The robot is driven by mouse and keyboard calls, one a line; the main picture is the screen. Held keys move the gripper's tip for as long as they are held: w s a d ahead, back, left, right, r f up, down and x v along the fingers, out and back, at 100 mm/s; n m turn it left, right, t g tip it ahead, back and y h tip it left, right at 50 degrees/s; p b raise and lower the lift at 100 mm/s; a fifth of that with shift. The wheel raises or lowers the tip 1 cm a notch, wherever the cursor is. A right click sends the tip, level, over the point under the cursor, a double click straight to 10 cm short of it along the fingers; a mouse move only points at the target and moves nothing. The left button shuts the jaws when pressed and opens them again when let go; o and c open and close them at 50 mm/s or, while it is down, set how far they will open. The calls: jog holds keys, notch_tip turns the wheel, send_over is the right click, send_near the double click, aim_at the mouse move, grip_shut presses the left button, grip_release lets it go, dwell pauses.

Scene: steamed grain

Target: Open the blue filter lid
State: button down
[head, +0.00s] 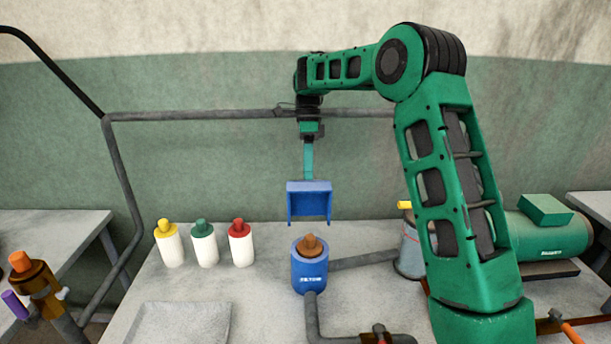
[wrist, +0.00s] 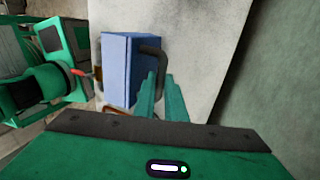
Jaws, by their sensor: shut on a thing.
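The blue lid (head: 309,186) is a box-like cover with sides hanging down. It is up above and apart from the blue filter (head: 310,272) in the head view. The filter stands upright on the table, with a brown-orange piece (head: 310,245) exposed on its top. My gripper (head: 307,176) points down over the filter with its fingertips at the lid's top. In the wrist view the lid (wrist: 118,68) has a dark bent handle (wrist: 155,55), and my gripper's green fingers (wrist: 160,82) are shut at it. The exact grip is partly hidden.
White bottles with yellow (head: 169,243), green (head: 203,243) and red (head: 240,243) caps stand left of the filter. A flat grey tray (head: 180,322) lies at front left. Grey pipes (head: 318,318) run from the filter. A green machine (head: 545,235) stands at right.

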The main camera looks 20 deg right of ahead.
jog(key=shift+w+d+f+g, duration=0.35)
jog(key=shift+w+f+g, duration=0.25)
jog(key=shift+w+g, duration=0.1)
jog(key=shift+y, duration=0.3)
jog(key=shift+w, duration=0.1)
jog(key=c, duration=1.8)
grip_release()
jog(key=shift+r, duration=0.1)
jog(key=s+a+r, duration=0.2)
jog(key=a+r, duration=0.1)
jog(key=s+a+r, duration=0.1)
jog(key=a+r, duration=0.2)
jog(key=r, duration=0.1)
jog(key=s+a+r, duration=0.2)
jog(key=a+r, duration=0.2)
jog(key=shift+s, duration=0.3)
